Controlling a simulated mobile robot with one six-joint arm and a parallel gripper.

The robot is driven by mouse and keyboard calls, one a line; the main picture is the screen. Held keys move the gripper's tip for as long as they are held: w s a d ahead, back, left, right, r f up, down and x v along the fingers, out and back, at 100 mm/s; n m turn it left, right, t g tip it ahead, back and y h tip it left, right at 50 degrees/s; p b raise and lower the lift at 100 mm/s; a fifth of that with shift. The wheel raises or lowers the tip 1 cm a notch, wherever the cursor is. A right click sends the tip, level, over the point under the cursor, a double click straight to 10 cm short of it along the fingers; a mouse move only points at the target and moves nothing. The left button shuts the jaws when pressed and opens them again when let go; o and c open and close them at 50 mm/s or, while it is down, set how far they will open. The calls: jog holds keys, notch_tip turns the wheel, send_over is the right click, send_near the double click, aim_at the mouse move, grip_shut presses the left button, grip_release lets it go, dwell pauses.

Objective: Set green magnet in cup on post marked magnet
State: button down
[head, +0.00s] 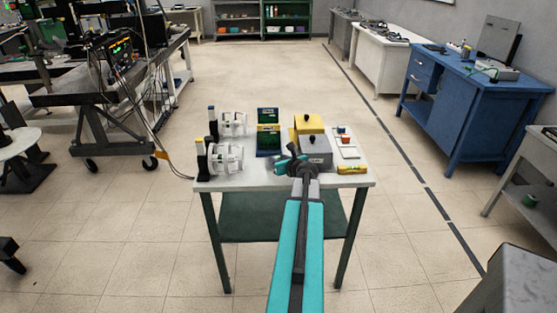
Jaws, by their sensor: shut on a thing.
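My gripper (290,162) is at the front of the white table (255,183), seen small from behind my teal arm. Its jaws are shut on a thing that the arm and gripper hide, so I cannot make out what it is. No green magnet shows clearly. Two dark posts stand at the table's left: one with a blue top (212,122) at the back, one with a yellow top (201,158) in front. Each stands beside a white coil frame, one at the back (233,123) and one in front (227,159). No post marking or cup is legible at this size.
Right of the gripper are a yellow box (309,124), a grey box (317,151), a white strip with small coloured pieces (348,152) and a yellow item (352,170). Dark green panels (268,115) stand at the middle back. Floor is open around the table; a blue bench (465,95) stands right.

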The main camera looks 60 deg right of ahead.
jog(key=shift+f, duration=0.1)
jog(key=c, duration=1.4)
grip_release()
jog(key=shift+b+v, duration=0.75)
jog(key=shift+v, duration=4)
jog(key=shift+r+p, duration=0.35)
jog(key=shift+p, duration=0.3)
jog(key=p+v, duration=0.1)
jog(key=p, duration=0.2)
jog(key=shift+s+a+r, duration=0.1)
jog(key=shift+s+a, duration=0.15)
jog(key=shift+s, duration=0.05)
jog(key=shift+s+a+p, duration=0.1)
jog(key=shift+s+p, duration=0.1)
jog(key=shift+p, duration=0.35)
jog(key=shift+o, duration=0.6)
